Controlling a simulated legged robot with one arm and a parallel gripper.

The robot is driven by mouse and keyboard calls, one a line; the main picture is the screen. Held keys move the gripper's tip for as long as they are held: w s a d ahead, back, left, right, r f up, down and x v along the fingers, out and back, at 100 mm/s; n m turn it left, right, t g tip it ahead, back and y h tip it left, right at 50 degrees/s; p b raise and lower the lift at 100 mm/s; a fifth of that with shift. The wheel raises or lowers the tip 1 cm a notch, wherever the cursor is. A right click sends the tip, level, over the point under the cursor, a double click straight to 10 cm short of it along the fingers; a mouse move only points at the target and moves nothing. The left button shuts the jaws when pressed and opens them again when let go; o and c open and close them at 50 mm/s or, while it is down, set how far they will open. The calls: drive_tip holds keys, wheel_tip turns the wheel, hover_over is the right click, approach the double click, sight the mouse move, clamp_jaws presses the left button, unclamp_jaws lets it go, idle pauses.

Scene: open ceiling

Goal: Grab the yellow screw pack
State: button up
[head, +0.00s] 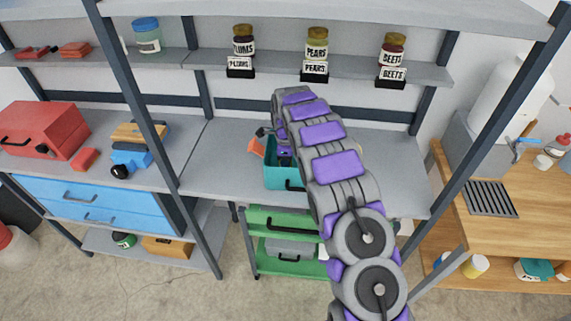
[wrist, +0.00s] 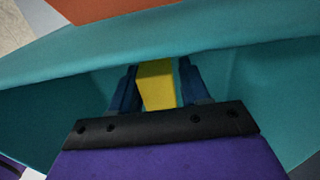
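The yellow screw pack (wrist: 156,86) shows in the wrist view between my gripper's two dark blue fingers (wrist: 158,88). A narrow strip of teal shows between the pack and the right finger, and the left finger is very near or against the pack. The fingers are apart, and the pack's lower part is hidden behind the gripper body. Both are inside a teal bin (wrist: 260,85). In the head view the teal bin (head: 272,178) stands on the middle shelf, partly covered by my arm, and the pack is not visible there.
An orange object (head: 256,147) is at the bin's left edge. Labelled jars (head: 317,48) stand on the shelf above. A red toolbox (head: 42,130) is at the left, and a wooden counter (head: 520,215) at the right.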

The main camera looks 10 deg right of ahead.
drive_tip(key=shift+a, duration=0.1)
clamp_jaws()
drive_tip(key=shift+r, duration=0.15)
